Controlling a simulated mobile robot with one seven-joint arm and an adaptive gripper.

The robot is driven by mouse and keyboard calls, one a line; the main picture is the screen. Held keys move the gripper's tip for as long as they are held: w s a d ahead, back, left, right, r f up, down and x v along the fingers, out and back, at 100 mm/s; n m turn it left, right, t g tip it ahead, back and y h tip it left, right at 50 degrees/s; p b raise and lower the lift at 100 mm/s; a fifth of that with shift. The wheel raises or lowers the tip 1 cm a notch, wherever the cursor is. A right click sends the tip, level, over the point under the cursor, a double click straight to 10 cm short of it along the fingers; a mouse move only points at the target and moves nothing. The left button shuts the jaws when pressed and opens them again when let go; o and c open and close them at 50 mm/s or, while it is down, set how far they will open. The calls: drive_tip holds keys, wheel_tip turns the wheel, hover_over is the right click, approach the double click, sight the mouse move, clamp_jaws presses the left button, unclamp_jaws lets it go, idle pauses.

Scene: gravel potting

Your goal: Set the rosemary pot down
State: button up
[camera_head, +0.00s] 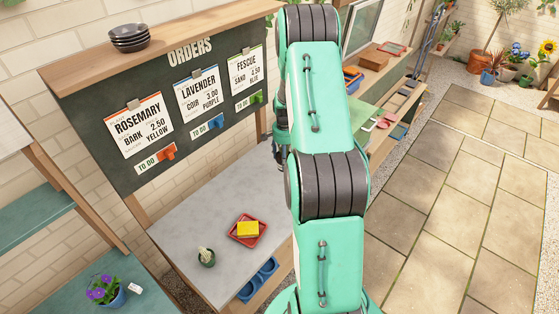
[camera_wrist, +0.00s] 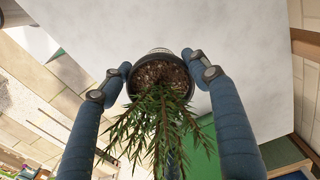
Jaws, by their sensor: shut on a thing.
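My gripper (camera_wrist: 157,64) is shut on the rosemary pot (camera_wrist: 162,76) in the wrist view, with one blue finger on each side of its dark rim. The pot holds brown bark-like filling, and its green needle-leaved plant hangs toward the bottom of the picture. A pale grey surface (camera_wrist: 245,65) lies behind the pot; I cannot tell whether the pot touches it. In the head view my arm hides the gripper and the pot. The rosemary order card (camera_head: 138,122) hangs at the left of the order board.
A purple-flowered pot (camera_head: 112,295) stands lower left. Some worktop left of the tray is bare.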

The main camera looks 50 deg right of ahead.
wheel_tip(320, 180, down, 5)
drive_tip(key=shift+f, duration=0.1)
drive_tip(key=shift+w+d, duration=0.1)
drive_tip(key=shift+w, duration=0.05)
idle(0.3)
drive_tip(key=w+d+f, duration=0.1)
drive_tip(key=w+d, duration=0.9)
drive_tip(key=w, duration=0.1)
drive_tip(key=shift+w+d+f+p, duration=0.2)
drive_tip(key=shift+w+d+p, duration=0.1)
drive_tip(key=shift+d+p, duration=0.05)
drive_tip(key=shift+f, duration=0.1)
drive_tip(key=shift+f, duration=1.65)
drive_tip(key=shift+f, duration=0.1)
drive_tip(key=o, duration=1.4)
drive_tip(key=shift+f, duration=0.1)
